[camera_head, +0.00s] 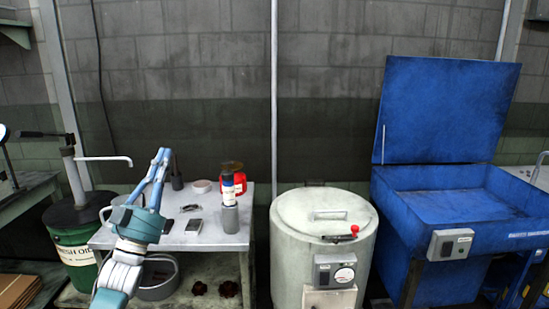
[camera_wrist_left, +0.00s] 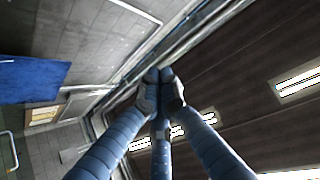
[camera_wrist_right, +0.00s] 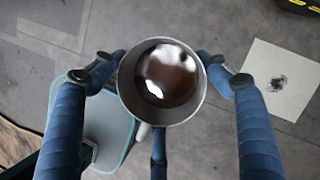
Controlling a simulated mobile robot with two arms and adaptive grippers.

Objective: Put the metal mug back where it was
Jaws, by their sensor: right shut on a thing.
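The metal mug (camera_wrist_right: 162,82) shows in the right wrist view, seen from above into its round opening. Its inside is dark brown with bright reflections. My right gripper (camera_wrist_right: 162,75) is shut on the mug, with blue fingers at its left and right sides. The mug and right gripper do not show in the head view. My left gripper (camera_head: 164,154) points up in front of the metal table in the head view. Its fingertips meet, with nothing seen between them, in the left wrist view (camera_wrist_left: 159,76).
A round pale drum (camera_head: 300,225) and an open blue washer (camera_head: 440,205) stand to the right.

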